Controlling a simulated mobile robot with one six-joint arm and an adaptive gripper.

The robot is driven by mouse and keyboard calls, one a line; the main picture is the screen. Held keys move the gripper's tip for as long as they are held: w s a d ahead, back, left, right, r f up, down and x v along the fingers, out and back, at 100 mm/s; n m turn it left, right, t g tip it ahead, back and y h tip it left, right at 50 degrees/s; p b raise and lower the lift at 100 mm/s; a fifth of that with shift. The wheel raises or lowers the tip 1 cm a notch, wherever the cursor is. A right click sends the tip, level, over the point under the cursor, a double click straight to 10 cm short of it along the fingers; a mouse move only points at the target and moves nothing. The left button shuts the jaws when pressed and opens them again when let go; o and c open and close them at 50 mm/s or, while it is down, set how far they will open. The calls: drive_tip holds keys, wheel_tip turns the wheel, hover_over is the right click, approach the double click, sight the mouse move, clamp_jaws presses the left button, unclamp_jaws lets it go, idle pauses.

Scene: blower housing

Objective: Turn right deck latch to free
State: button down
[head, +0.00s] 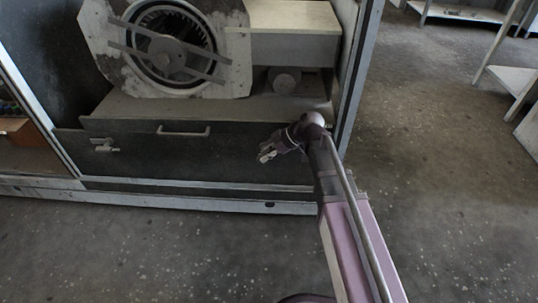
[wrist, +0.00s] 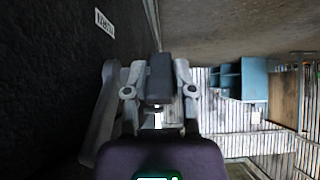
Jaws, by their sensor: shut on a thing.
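The right deck latch shows in the wrist view as a dark block (wrist: 159,78) between the two grey fingers of my gripper (wrist: 159,92). The fingers are shut on it. In the head view my gripper (head: 268,152) is at the right part of the dark front panel (head: 190,160), below the deck. There it hides most or all of the right latch, so I cannot tell the latch's angle. The matching left latch (head: 104,145) is a small metal piece near the panel's left end.
A bar handle (head: 184,131) is at the panel's top middle. The blower housing (head: 172,50) with its round wheel stands on the deck above. A grey frame post (head: 358,80) rises right of my gripper. A white label (wrist: 104,22) is on the dark panel. Floor in front is clear.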

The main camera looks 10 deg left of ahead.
drive_tip(key=c, duration=0.7)
unclamp_jaws()
drive_tip(key=shift+a, duration=0.1)
drive_tip(key=s+d+r+m+h+p, duration=0.35)
drive_tip(key=d+m+p, duration=0.25)
drive_tip(key=d, duration=0.5)
drive_tip(key=s+d+r+m+t+h+p, duration=0.1)
drive_tip(key=s+d+r+m+h+p, duration=0.1)
drive_tip(key=d+r+m+p, duration=0.45)
drive_tip(key=s+d+r+m+h+p, duration=0.1)
drive_tip(key=s+d+m+h+p, duration=0.45)
drive_tip(key=d, duration=0.85)
wheel_tip(320, 180, up, 3)
drive_tip(key=n+y+p, duration=0.1)
drive_tip(key=n+y, duration=0.1)
drive_tip(key=n, duration=1.6)
hover_over(263, 153)
drive_tip(key=shift+s+d+f, duration=0.1)
